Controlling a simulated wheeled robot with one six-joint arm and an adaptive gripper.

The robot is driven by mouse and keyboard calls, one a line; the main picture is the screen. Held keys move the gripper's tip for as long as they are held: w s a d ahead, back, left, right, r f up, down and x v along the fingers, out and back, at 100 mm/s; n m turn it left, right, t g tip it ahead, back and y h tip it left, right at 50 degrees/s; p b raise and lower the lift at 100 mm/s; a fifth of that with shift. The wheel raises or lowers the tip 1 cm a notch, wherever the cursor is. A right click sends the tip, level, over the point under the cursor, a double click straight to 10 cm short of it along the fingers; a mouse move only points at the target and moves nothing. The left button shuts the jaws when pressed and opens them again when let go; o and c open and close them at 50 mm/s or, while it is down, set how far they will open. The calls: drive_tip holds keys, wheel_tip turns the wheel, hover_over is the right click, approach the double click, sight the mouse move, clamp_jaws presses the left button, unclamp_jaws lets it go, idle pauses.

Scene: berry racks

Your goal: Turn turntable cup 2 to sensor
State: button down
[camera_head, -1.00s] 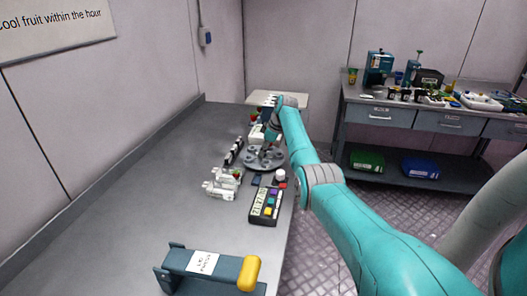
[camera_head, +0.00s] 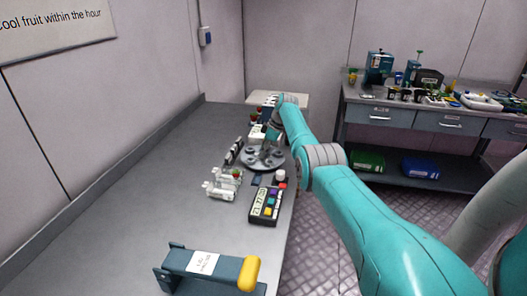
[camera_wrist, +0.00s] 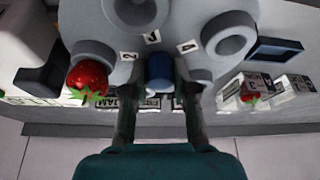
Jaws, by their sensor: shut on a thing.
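The grey turntable (camera_head: 250,163) stands on the bench beneath my gripper, with round cups around its rim. In the wrist view the turntable (camera_wrist: 100,22) fills the top, with small white number labels; one reads 2 and another 4. A blue peg (camera_wrist: 160,70) stands between my fingertips. My gripper (camera_wrist: 160,84) is shut on this peg, with one finger on each side. A strawberry (camera_wrist: 88,76) shows at the left, by the label 2; I cannot tell whether it lies in a cup. Which part is the sensor is not clear.
A dark blue frame (camera_wrist: 276,50) sits beside the turntable. White holders (camera_head: 220,190), one with a strawberry, and a keypad box (camera_head: 266,205) stand nearer me. A press with a yellow handle (camera_head: 249,273) is at the front. The bench's left side is clear.

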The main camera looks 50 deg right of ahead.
drive_tip(key=c, duration=0.9)
unclamp_jaws()
drive_tip(key=v, duration=1.2)
drive_tip(key=shift+w, duration=0.1)
drive_tip(key=shift+r, duration=5.45)
drive_tip(key=shift+d, duration=0.1)
